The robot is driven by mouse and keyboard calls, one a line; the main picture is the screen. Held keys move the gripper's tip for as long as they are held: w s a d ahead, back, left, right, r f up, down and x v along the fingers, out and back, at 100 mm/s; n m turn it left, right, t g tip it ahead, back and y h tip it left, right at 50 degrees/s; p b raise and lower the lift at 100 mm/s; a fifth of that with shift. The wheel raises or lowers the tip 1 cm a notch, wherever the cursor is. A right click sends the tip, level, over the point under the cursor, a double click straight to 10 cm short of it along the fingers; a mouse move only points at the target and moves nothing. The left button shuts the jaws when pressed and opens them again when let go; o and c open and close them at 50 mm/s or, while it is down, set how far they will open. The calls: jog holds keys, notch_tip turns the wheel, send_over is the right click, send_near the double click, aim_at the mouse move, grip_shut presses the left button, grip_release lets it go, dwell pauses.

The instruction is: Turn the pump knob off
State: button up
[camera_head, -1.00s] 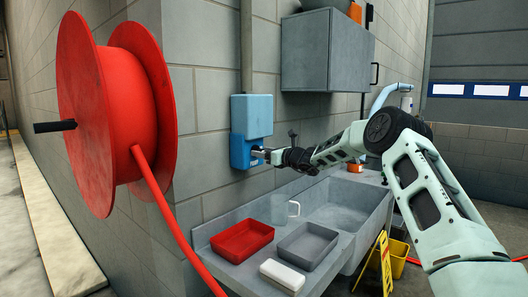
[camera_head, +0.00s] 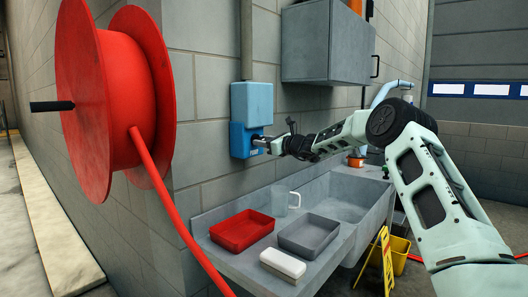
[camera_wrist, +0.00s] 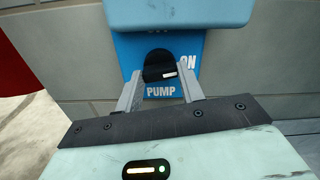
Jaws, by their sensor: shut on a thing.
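The pump knob (camera_wrist: 158,66) is black with a white mark, on a blue panel (camera_wrist: 160,91) lettered PUMP below and ON to the right. The white mark lies at the knob's lower right, towards the ON side. Lettering above the knob is mostly cut off by the blue cover (camera_wrist: 180,14). My gripper (camera_wrist: 160,77) is shut on the knob, with a grey finger at each side of it. In the head view the blue pump box (camera_head: 251,103) hangs on the wall, and my gripper (camera_head: 262,144) reaches its lower front from the right. The knob is hidden there.
Below stands a grey sink counter (camera_head: 213,245) with a red tray (camera_head: 242,231), grey tray (camera_head: 308,235), white block (camera_head: 282,263) and clear mug (camera_head: 280,203). A grey cabinet (camera_head: 322,45) hangs to the upper right. A red hose reel (camera_head: 85,100) is at the left.

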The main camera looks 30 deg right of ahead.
jog(key=shift+f+n+b, duration=0.1)
jog(key=shift+n+b, duration=7.7)
jog(key=shift+b, duration=1.4)
jog(key=o, duration=1)
